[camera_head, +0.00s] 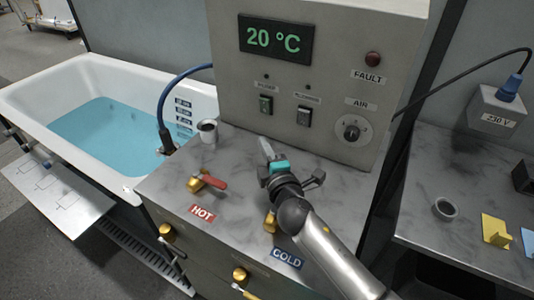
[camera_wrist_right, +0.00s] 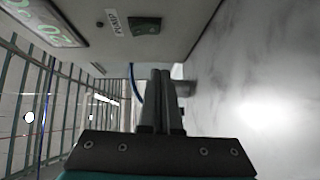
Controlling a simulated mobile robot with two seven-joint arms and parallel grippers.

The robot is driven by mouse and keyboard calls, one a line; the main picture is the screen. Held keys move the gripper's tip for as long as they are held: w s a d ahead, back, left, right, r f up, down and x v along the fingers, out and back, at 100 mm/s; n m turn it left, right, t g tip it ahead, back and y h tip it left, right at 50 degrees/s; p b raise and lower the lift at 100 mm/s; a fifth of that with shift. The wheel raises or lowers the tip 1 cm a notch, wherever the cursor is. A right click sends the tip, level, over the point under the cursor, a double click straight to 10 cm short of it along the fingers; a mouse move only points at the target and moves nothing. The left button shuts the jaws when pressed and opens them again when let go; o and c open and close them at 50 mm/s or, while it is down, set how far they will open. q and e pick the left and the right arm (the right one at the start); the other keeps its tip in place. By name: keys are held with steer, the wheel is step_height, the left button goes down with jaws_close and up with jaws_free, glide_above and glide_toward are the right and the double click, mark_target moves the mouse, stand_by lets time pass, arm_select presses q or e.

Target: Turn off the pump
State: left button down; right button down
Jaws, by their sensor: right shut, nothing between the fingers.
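The grey control panel (camera_head: 330,80) carries a green rocker switch (camera_head: 265,105) on its left and a dark rocker switch (camera_head: 304,116) to its right. Each has a small label above it, too small to read surely in the head view. In the right wrist view the green switch (camera_wrist_right: 144,25) sits near the top, with a label beside it that seems to read PUMP. My right gripper (camera_head: 265,148) is shut and empty, above the grey counter, below and in front of the switches and apart from them. Its closed fingers (camera_wrist_right: 161,78) point forward in the wrist view. My left gripper is not in view.
A display (camera_head: 275,39) reads 20 °C. The AIR knob (camera_head: 352,129) and FAULT lamp (camera_head: 373,59) are right of the switches. A cup (camera_head: 208,131) and a red-handled valve (camera_head: 208,182) stand left of my gripper. A water-filled bathtub (camera_head: 75,75) is farther left.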

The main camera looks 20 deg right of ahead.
steer(key=shift+s+d+f, duration=0.1)
steer(key=shift+s, duration=0.5)
steer(key=shift+s+d+f, duration=0.1)
steer(key=shift+s, duration=0.45)
steer(key=shift+s+a, duration=0.1)
steer(key=shift+s, duration=0.05)
